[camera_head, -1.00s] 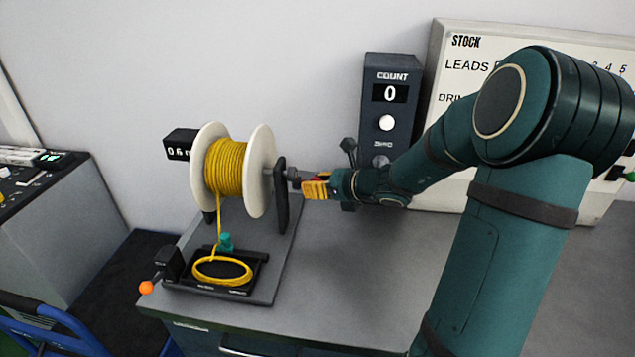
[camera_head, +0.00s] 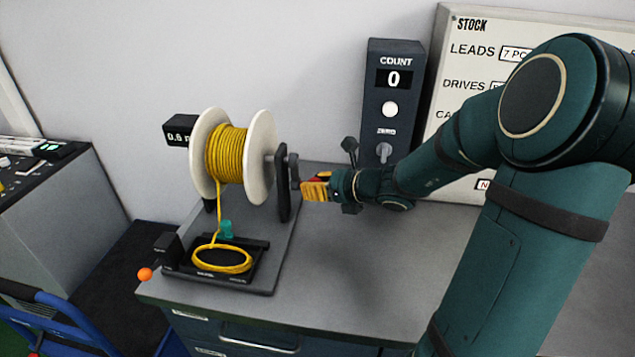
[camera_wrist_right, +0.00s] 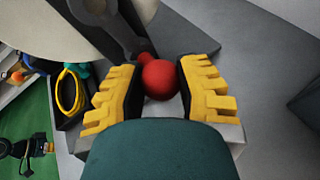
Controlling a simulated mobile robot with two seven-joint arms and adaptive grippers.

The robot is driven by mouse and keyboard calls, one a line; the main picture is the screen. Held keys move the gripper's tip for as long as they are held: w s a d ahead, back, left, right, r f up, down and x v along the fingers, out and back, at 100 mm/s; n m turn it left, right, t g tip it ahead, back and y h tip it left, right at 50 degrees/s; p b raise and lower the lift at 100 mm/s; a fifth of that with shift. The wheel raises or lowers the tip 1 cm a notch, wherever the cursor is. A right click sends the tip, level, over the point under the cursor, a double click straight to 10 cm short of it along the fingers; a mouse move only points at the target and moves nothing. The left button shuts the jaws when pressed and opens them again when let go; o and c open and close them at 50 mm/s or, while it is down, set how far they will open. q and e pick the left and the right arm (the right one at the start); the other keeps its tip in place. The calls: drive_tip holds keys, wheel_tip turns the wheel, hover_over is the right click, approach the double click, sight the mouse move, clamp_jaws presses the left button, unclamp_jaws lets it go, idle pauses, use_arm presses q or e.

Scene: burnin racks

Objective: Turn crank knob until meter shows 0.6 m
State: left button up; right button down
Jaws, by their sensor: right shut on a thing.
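The spool (camera_head: 231,155) of yellow cable stands in a black frame on the bench, with white flanges. The black meter (camera_head: 180,131) beside it reads about 0.6, its right edge hidden by the flange. The crank's dark arm (camera_head: 293,172) is on the spool's right side. Its red knob (camera_wrist_right: 159,79) sits between the yellow fingers in the right wrist view. My right gripper (camera_head: 304,189) is shut on the knob; in the right wrist view the fingers (camera_wrist_right: 158,88) lie on either side of it. My left gripper is not in view.
Cable runs down to a coil (camera_head: 222,262) in a black tray, beside a lever with an orange ball (camera_head: 145,274). A count box (camera_head: 391,100) showing 0 and a stock board (camera_head: 462,60) stand behind. The bench front is clear.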

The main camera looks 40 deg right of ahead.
drive_tip(key=c, duration=0.6)
unclamp_jaws()
drive_tip(key=shift+a+r, duration=0.1)
drive_tip(key=shift+r, duration=0.15)
drive_tip(key=shift+c, duration=0.2)
drive_tip(key=shift+f, duration=0.1)
drive_tip(key=v, duration=1.2)
